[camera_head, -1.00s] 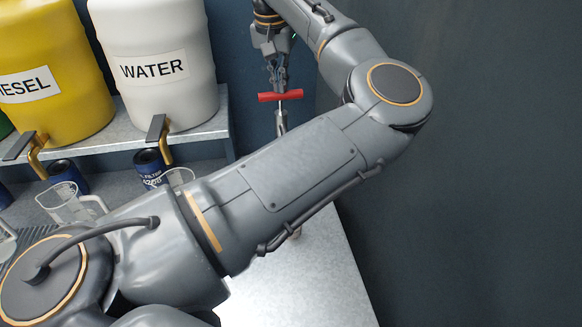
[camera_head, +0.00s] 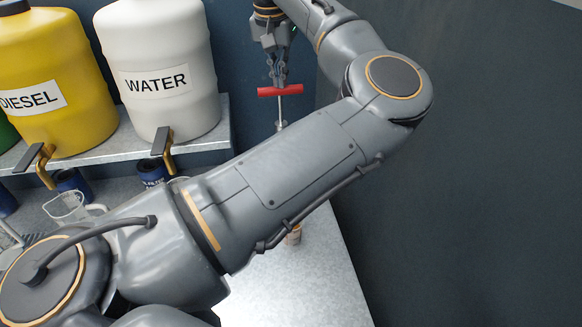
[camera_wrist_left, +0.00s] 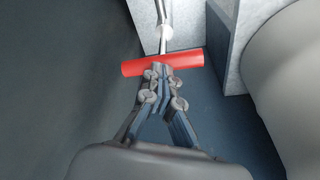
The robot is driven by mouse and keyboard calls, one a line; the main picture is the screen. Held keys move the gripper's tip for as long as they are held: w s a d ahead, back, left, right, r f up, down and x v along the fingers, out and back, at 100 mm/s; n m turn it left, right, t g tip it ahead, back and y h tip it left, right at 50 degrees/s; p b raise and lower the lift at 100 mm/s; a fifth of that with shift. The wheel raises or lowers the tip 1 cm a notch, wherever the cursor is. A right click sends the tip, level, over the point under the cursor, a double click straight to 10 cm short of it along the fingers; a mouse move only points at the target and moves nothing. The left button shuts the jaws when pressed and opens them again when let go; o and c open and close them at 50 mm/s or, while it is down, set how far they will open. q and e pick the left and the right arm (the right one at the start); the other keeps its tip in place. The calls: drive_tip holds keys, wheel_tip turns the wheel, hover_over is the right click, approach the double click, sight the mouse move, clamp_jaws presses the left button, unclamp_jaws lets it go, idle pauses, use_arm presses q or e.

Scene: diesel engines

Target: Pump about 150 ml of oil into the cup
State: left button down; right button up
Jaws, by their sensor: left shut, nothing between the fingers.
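The pump's red T-handle (camera_head: 280,91) sits atop a thin metal rod (camera_head: 281,108) beyond my arm; it also shows in the left wrist view (camera_wrist_left: 190,60). My left gripper (camera_head: 279,84) is shut, pointing down, with its fingertips at the middle of the handle; the wrist view shows them close together there (camera_wrist_left: 159,70). I cannot tell whether they touch it. The pump's lower part is hidden behind my arm. A small brownish item (camera_head: 293,235) peeks out below my arm; I cannot tell whether it is the cup. My right gripper is not in view.
A yellow DIESEL barrel (camera_head: 50,70) and a white WATER barrel (camera_head: 155,50) with taps stand on a grey shelf (camera_head: 205,140). Below are a clear jug (camera_head: 68,205) and dark blue filter cans (camera_head: 150,170). Bare worktop (camera_head: 300,285) lies front right, beside a dark wall (camera_head: 460,180).

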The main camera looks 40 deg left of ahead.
use_arm(q)
drive_tip(key=shift+r+p, duration=1.35)
drive_tip(key=shift+r, duration=0.75)
drive_tip(key=shift+f, duration=0.15)
drive_tip(key=shift+f+b, duration=1.5)
drive_tip(key=shift+f, duration=0.45)
drive_tip(key=shift+f+b, duration=0.45)
drive_tip(key=shift+f, duration=0.15)
drive_tip(key=shift+r, duration=0.1)
drive_tip(key=shift+r+p, duration=1.95)
drive_tip(key=shift+r, duration=0.65)
drive_tip(key=shift+r, duration=0.1)
